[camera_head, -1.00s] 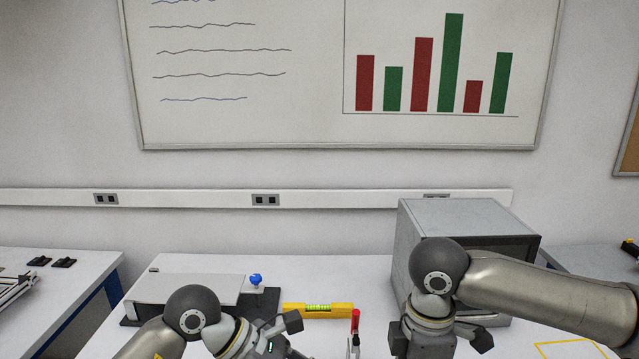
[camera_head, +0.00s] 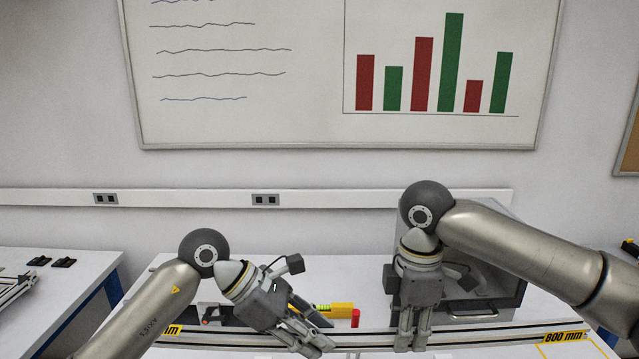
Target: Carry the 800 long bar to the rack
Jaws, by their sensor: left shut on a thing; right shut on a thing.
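The 800 long bar (camera_head: 490,334) is a silver bar with dark grooves, lying nearly level across the lower part of the head view. It has a yellow "800 mm" label at its right end and a partly visible yellow label at its left. My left gripper (camera_head: 311,343) is tilted and shut on the bar left of its middle. My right gripper (camera_head: 411,341) points down and is shut on the bar right of its middle. The bar appears held above the table. The rack cannot be made out.
A grey metal box (camera_head: 505,292) stands behind my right arm. A yellow spirit level (camera_head: 342,309) and a red-handled tool (camera_head: 355,318) show behind the bar. Another table (camera_head: 75,283) with small dark items is at the left. A wall is behind.

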